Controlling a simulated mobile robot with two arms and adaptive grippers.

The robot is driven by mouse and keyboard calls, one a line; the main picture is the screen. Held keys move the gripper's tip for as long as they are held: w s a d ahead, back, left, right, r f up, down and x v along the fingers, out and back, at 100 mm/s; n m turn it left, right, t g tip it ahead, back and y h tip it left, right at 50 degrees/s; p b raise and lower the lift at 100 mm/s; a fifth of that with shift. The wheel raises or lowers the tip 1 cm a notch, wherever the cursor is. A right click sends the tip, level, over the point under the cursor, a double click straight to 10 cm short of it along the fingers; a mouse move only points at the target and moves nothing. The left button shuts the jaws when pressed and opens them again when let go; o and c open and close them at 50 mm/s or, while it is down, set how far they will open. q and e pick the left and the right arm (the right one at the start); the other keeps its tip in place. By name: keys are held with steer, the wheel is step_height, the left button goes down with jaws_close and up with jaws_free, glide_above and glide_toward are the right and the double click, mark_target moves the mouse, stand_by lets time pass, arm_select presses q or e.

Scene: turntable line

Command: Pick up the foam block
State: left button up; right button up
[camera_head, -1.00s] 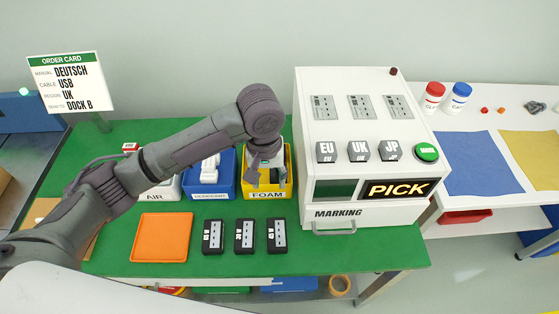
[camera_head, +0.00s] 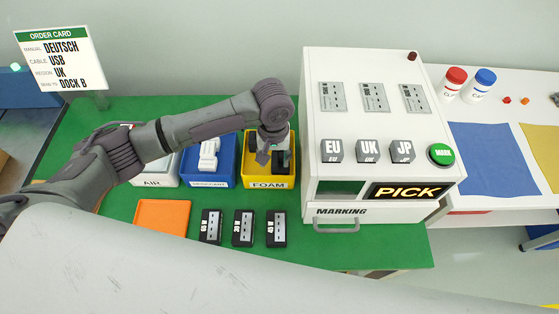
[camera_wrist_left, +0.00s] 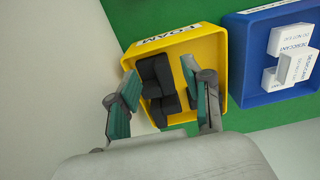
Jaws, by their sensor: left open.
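The foam blocks (camera_wrist_left: 155,77) are dark and lie in the yellow FOAM bin (camera_head: 265,182), which stands on the green table left of the marking machine. In the left wrist view several dark blocks show inside the yellow bin (camera_wrist_left: 207,42), close together. My left gripper (camera_head: 273,152) is over the bin, pointing down. In the left wrist view its open fingers (camera_wrist_left: 160,98) stand to either side of the dark blocks, with nothing held. I cannot tell how deep the fingertips reach. My right gripper is not in view.
The white marking machine (camera_head: 385,120) stands close to the right of the bin. The blue desiccant bin (camera_head: 212,182) adjoins on the left, then the AIR bin (camera_head: 153,181). An orange tray (camera_head: 163,217) and several black labelled modules (camera_head: 243,228) lie in front.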

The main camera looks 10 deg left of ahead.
mark_target(274, 165)
arm_select(q)
steer(key=f, duration=0.2)
steer(key=f+p, duration=0.1)
steer(key=f, duration=0.1)
steer(key=shift+w+a+f, duration=0.1)
steer(key=shift+w, duration=0.25)
steer(key=shift+f, duration=0.5)
steer(key=c, duration=0.8)
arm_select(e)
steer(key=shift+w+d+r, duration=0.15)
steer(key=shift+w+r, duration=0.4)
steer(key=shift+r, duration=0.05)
